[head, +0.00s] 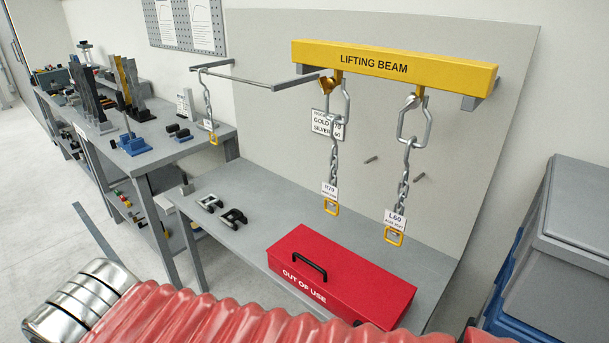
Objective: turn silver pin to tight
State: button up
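A yellow lifting beam (395,66) is fixed on the grey back panel. A chain (334,152) with a tag reading H70 hangs at its left, with a gold fitting (326,85) at the top. A second chain (404,176) with a tag reading L60 hangs at its right. A small silver-coloured part (411,101), which may be the silver pin, shows at the top of the right link; its tightness cannot be told. A sign (328,125) behind the left chain reads GOLD 70 and SILVER 60, partly hidden. My gripper is not in view.
A red box (340,277) marked OUT OF USE lies on the grey bench (245,240). Two dark shackles (222,210) lie left of it. A rail (250,80) holds another chain. Grey-blue bins (560,255) stand at right. My red-sleeved arm crosses the bottom.

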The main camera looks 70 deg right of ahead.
aim_at(412, 102)
jog(key=z, duration=1.8)
jog(key=k, duration=1.3)
jog(key=z, duration=0.45)
jog(key=i, duration=0.8)
